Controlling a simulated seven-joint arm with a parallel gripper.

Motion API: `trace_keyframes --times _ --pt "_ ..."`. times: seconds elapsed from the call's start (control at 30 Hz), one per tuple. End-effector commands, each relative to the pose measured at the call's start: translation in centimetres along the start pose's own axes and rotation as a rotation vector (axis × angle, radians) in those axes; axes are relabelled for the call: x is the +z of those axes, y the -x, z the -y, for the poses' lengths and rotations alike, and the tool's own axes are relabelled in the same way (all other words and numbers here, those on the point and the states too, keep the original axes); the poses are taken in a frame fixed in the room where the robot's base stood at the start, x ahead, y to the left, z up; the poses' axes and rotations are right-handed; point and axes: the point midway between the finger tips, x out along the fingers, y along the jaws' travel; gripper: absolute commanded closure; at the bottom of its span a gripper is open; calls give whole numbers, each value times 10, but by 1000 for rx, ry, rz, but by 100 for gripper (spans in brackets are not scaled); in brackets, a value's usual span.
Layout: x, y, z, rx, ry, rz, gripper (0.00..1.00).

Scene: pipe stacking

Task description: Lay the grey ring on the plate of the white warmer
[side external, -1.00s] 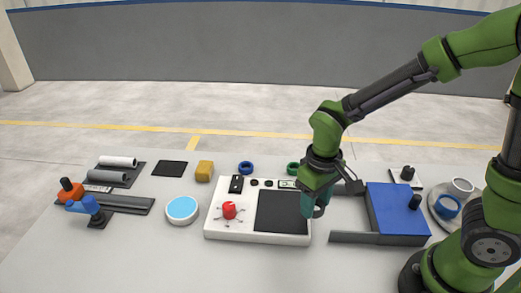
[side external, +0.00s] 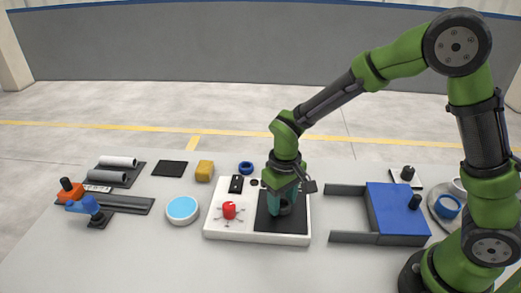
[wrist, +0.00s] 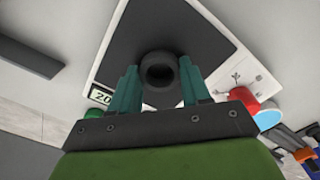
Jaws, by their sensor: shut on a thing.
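The white warmer (side external: 258,239) stands mid-table, with a square black plate (side external: 295,226) on its right part. The plate (wrist: 140,25) also fills the upper middle of the wrist view. My gripper (side external: 283,207) points down over the plate. Its teal fingers are shut on the dark grey ring (wrist: 160,72), one finger on each side in the wrist view. The ring (side external: 286,210) is partly hidden by the fingers in the side view. It is over or close to the plate; I cannot tell whether they touch.
The warmer carries a red knob (side external: 229,210) left of the plate. A blue box (side external: 398,209) with grey rails stands to the right. A round light-blue-topped dish (side external: 182,208) is to the left. A yellow block (side external: 204,171) and a blue ring (side external: 246,167) lie behind.

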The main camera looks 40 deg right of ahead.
Motion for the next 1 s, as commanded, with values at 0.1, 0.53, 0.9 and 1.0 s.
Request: trace_keyframes --times 0.1,0.53,0.9,1.0 --pt "0 -2 0 0 0 1 82" --pt "0 -3 0 0 0 0 28" --pt "-1 38 0 -2 0 -8 28" --pt "-1 61 0 -2 -1 -8 28"
